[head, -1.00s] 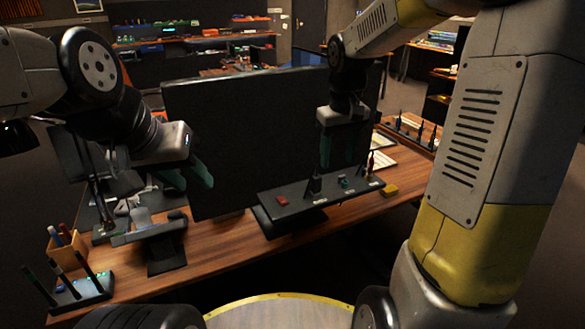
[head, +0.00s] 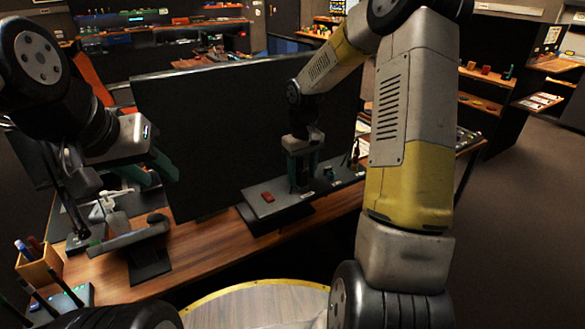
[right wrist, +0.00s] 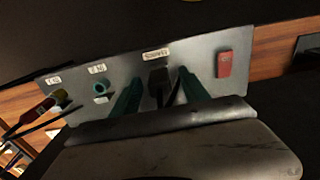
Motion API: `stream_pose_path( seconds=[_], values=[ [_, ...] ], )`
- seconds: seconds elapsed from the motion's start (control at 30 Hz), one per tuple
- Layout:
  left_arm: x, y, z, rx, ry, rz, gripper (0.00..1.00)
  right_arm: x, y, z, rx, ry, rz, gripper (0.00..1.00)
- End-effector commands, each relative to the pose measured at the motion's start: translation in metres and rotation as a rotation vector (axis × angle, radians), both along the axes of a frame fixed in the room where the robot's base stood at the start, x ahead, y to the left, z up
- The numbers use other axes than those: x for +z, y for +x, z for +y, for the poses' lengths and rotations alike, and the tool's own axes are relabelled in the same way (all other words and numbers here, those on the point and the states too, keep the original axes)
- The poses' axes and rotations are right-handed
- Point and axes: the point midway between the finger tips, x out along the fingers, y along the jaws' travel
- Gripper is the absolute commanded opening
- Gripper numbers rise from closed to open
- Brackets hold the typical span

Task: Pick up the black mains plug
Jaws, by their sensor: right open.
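The black mains plug (right wrist: 157,82) stands on the grey panel (right wrist: 122,72) in the right wrist view, below a white label. My right gripper (right wrist: 159,92) is open, with one teal finger on each side of the plug. I cannot tell whether either finger touches it. In the head view my right gripper (head: 302,172) is low over the panel (head: 262,200) and hides the plug. My left gripper (head: 149,172) is open and empty, left of the large black screen.
A red block (right wrist: 224,64) and a teal ring (right wrist: 100,88) sit on the panel either side of the plug. Screwdrivers (right wrist: 36,112) stand at its left end. A large black screen (head: 215,130) rises behind the panel. A pen box (head: 40,268) stands at the desk's left.

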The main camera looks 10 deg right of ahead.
Motion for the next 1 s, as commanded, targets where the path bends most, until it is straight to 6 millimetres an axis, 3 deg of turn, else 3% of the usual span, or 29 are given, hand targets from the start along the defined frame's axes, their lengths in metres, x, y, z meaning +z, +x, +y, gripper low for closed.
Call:
stream_pose_path(
  seconds=[0.27, 0.53, 1.0],
  values=[
    [0.0, 0.0, 0.0, 0.0, 0.0, 0.0, 0.36, -0.004, 0.0, 0.0, 0.0, 0.001, -0.002, 0.53],
    [0.0, 0.0, 0.0, 0.0, 0.0, 0.0, 0.36, -0.003, 0.0, 0.0, 0.0, 0.001, -0.002, 0.02],
    [0.0, 0.0, 0.0, 0.0, 0.0, 0.0, 0.36, 0.007, 0.001, 0.0, -0.001, -0.001, -0.004, 0.0]
  ],
)
